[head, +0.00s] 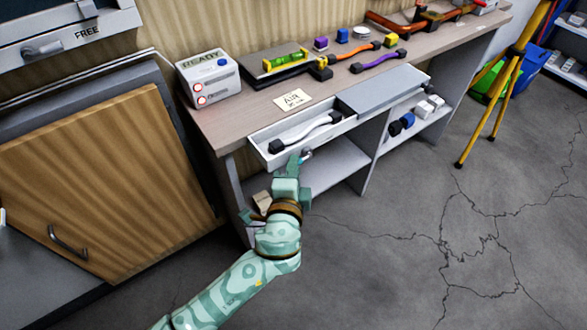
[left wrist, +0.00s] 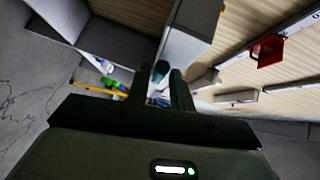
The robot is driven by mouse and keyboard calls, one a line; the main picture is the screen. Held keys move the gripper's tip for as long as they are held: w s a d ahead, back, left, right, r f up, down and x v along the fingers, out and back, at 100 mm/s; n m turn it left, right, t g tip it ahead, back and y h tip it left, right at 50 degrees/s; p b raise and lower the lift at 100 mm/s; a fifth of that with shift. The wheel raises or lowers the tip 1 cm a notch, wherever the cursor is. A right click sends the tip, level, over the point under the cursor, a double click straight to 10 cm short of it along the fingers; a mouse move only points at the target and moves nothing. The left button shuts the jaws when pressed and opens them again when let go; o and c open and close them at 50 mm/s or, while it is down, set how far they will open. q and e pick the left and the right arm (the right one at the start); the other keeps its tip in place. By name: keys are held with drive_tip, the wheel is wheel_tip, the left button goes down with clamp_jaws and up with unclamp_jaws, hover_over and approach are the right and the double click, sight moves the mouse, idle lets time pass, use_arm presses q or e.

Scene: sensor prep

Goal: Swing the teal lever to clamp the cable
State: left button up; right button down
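A white cable (head: 308,131) with black ends lies in the open, shallow drawer (head: 262,138) at the bench front. On the bench top are an orange cable (head: 352,50) and a purple cable (head: 378,61). I cannot make out a teal lever for certain. My left gripper (head: 297,161) is at the drawer's front edge, just below the cable's near end. In the left wrist view its two dark fingers (left wrist: 159,82) stand apart, with a dark teal rounded piece (left wrist: 160,70) beyond the gap; I cannot tell what it is. My right gripper is not in view.
A white READY box (head: 208,80), a yellow-green level (head: 285,61) and a paper label (head: 292,99) are on the bench (head: 235,119). A yellow tripod (head: 500,95) stands right; the cracked floor is clear.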

use_arm(q)
drive_tip(key=shift+o, duration=0.9)
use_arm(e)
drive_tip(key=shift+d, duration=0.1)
